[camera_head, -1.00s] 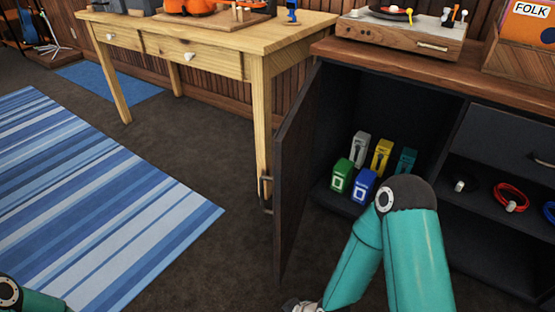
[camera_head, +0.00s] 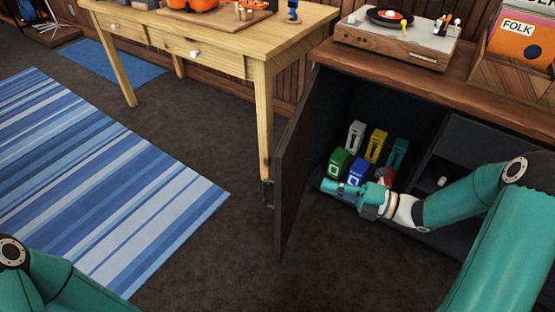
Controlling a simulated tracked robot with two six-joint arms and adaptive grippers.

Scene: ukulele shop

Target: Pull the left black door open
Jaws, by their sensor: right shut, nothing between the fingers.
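The left black door (camera_head: 297,165) of the cabinet stands swung well open, its edge toward me and its dark handle (camera_head: 268,193) on the far left face. My right gripper (camera_head: 332,186) is shut and empty at the front of the open compartment, to the right of the door, pointing left toward its inner face. I cannot tell whether its tips touch the door. My left arm (camera_head: 45,285) shows at the lower left corner, but its gripper is outside the picture.
Small boxes, white, yellow (camera_head: 376,146), teal, green and blue (camera_head: 359,172), stand in the compartment behind my right gripper. A wooden table (camera_head: 250,45) stands left of the door. A turntable (camera_head: 390,37) and record crate (camera_head: 512,75) sit on the cabinet. Floor before the door is clear.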

